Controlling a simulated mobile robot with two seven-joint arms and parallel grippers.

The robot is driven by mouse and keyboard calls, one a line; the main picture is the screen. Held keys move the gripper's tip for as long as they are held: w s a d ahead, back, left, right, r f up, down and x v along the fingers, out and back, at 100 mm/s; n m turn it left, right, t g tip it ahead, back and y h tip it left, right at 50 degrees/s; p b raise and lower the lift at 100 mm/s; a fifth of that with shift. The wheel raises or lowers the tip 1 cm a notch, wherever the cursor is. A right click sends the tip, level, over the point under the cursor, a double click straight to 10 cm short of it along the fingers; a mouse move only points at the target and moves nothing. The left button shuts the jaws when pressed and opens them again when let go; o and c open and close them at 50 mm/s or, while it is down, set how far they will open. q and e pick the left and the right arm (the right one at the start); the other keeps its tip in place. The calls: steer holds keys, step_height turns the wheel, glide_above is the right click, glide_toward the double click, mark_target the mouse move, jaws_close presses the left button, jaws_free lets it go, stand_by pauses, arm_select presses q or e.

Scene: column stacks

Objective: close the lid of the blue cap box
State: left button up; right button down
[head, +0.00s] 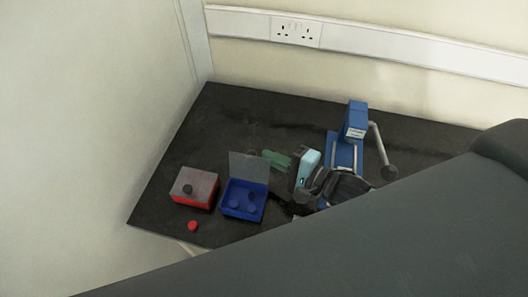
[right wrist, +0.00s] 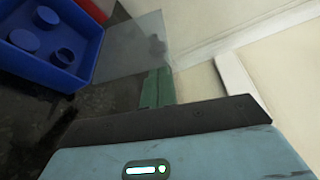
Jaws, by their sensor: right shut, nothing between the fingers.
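The blue cap box (head: 232,212) stands on the dark table, with round blue caps inside. Its grey see-through lid (head: 248,166) stands up open at the back edge. The box (right wrist: 25,62) is at the upper left of the right wrist view, with the lid (right wrist: 125,45) beside it and a dark knob on the lid. My right gripper (head: 267,155) has green fingers and is shut and empty. Its fingertips (right wrist: 159,72) point toward the lid from its right side; I cannot tell whether they touch it. My left gripper is not in view.
A red box (head: 203,205) with a closed grey lid and dark knob stands left of the blue box. A loose red cap (head: 192,226) lies in front. A blue bench device (head: 355,120) with a grey lever stands behind right. A wall rises at the left.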

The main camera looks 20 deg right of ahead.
steer(key=shift+x, duration=1.4)
steer(key=shift+d, duration=0.1)
